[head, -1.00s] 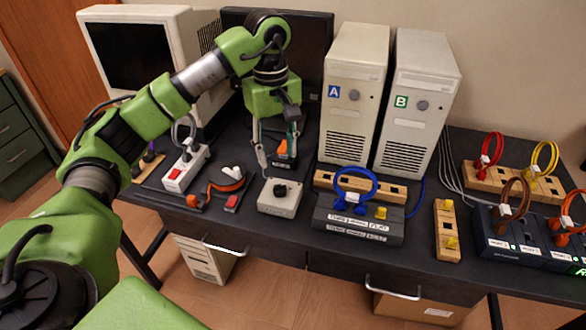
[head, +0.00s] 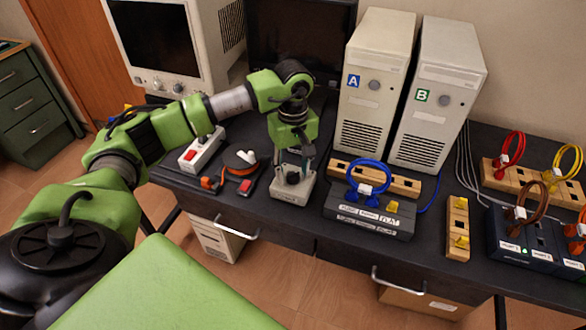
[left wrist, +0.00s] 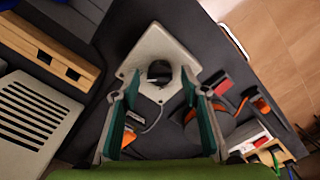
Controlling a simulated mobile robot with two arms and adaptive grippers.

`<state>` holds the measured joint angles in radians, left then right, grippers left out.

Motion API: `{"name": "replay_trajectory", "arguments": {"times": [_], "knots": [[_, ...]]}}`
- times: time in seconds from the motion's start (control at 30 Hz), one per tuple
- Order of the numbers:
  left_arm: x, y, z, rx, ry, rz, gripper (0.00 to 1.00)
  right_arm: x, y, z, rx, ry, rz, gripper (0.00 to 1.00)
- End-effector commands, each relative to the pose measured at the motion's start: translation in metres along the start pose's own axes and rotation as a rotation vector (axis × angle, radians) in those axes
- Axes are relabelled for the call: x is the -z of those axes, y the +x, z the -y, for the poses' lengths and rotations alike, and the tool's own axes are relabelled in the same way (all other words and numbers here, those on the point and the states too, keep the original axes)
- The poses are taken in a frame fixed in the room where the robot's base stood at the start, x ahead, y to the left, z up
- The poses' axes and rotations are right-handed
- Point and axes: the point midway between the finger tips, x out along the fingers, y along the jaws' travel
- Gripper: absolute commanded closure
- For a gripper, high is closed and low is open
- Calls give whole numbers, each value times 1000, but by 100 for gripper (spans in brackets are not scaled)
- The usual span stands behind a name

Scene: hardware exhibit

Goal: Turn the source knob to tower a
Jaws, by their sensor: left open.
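The source knob (head: 293,177) is a small dark knob on top of a light grey box (head: 291,194) near the table's front edge. My left gripper (head: 293,168) points down over this box, with its fingers open around or just above the knob; contact cannot be told. In the left wrist view the dark knob (left wrist: 159,70) lies beyond the two green-padded fingers (left wrist: 162,108), on the pale box (left wrist: 160,45). Tower A (head: 373,90), a beige case with a blue label, stands behind to the right. Tower B (head: 437,95), with a green label, stands beside it. My right gripper is not in view.
A dark switch box (head: 370,220) with a blue cable loop (head: 369,177) stands right of the knob box. A red-switched power strip (head: 201,152) and an orange strap (head: 240,170) lie to the left. A wooden block (head: 457,228) is further right.

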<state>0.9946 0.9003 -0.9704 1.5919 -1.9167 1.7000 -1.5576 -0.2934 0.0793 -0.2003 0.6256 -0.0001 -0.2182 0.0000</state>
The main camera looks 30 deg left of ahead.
Motion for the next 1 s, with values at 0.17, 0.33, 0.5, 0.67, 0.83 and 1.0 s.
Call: {"name": "replay_trajectory", "arguments": {"times": [0.17,0.33,0.5,0.67,0.83,1.0], "knots": [[0,7,0,0,0,1,59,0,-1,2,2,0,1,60],[0,8,0,0,0,0,59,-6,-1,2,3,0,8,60],[0,7,0,0,0,0,90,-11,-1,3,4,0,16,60],[0,7,0,0,0,0,98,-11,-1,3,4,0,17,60],[0,8,0,0,-14,0,98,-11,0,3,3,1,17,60],[0,8,0,-1,-73,0,98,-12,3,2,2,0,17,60]]}}
